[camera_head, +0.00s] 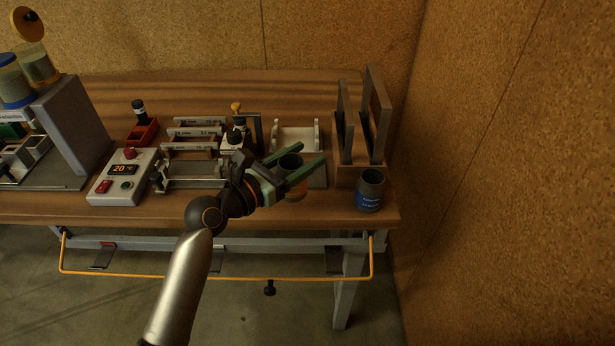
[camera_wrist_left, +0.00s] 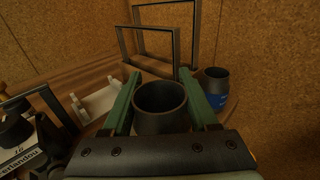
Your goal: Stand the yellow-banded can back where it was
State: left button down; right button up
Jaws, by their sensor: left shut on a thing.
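My right gripper is in neither view.
A blue-banded can (camera_head: 369,191) stands at the table's front right corner. Behind it is a wooden holder (camera_head: 346,176) with upright frames (camera_head: 377,112). A white cradle (camera_head: 294,137) lies behind the held can. A control box (camera_head: 121,177) and racks stand left.

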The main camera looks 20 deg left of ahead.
pick_arm(q)
jog(key=f, duration=0.1)
jog(key=w+f+b, duration=0.1)
jog(key=f, duration=0.1)
jog(key=f+b, duration=0.1)
jog(key=f, duration=0.1)
jog(key=shift+w+d, duration=0.3)
jog(key=shift+f, duration=0.1)
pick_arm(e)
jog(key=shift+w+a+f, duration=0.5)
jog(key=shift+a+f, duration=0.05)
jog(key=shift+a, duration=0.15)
pick_arm(q)
jog(key=shift+c, duration=0.8)
grip_release()
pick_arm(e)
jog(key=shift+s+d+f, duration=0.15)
